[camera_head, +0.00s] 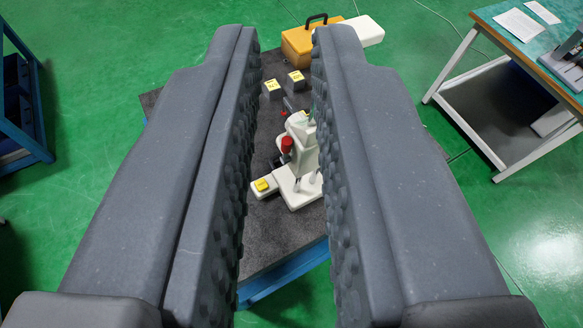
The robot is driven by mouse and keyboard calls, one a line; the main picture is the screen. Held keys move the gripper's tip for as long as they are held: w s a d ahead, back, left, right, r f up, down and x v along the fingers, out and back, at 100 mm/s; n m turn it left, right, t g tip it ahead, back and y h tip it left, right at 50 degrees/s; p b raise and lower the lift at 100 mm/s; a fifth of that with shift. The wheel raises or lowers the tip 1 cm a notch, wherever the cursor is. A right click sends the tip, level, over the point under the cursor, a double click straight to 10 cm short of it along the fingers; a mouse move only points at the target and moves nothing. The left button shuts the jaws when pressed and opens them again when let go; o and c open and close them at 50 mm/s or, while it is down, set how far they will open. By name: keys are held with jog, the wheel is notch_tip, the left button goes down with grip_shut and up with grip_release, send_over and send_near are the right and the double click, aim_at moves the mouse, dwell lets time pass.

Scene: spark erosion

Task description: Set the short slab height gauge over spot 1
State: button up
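My gripper (284,45) is open, and its two dark grey, knobbed fingers fill the foreground with nothing touching between them. Through the gap I see a dark granite slab (262,232) on a blue stand. A cream-white instrument (304,150) with a red knob and a broad white base stands on the slab, partly hidden by the right finger. It may be a height gauge; I cannot tell if it is the short one. I cannot read the labels or make out spot 1.
A yellow tag (263,185) is on a cream-white part at the instrument's left. An orange case (298,45) with a black handle and a white box (364,31) are behind. A green-topped table (530,45) stands right, a blue rack (28,85) left. Green floor lies between.

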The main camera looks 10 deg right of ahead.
jog(key=w+f+n+g, duration=0.1)
jog(key=f, duration=0.1)
jog(key=w+a+f+n, duration=0.1)
jog(key=w+f, duration=0.1)
jog(key=w+f+n+g+h+p, duration=0.1)
jog(key=w+f+n, duration=0.1)
jog(key=f, duration=0.1)
jog(key=shift+w+a+g, duration=0.1)
jog(key=shift+a+g, duration=0.2)
jog(key=shift+a, duration=0.05)
grip_shut()
jog(key=w+a+f+n+g+h+p, duration=0.1)
jog(key=w+a+f+n+g+h, duration=0.1)
jog(key=f+n, duration=0.4)
jog(key=w+a+f+n+g+h+p, duration=0.1)
jog(key=w+a+f+n+g+h, duration=0.1)
jog(key=f+n, duration=0.4)
jog(key=w+a+f+n+g+h+p, duration=0.2)
jog(key=f+n, duration=0.5)
jog(key=f, duration=0.7)
jog(key=shift+a+g+h, duration=0.3)
jog(key=shift+g, duration=0.6)
jog(key=shift+w, duration=0.1)
jog(key=w+d+r+p+x, duration=0.1)
jog(key=r+x, duration=0.1)
jog(key=x, duration=1.1)
jog(key=shift+d, duration=0.3)
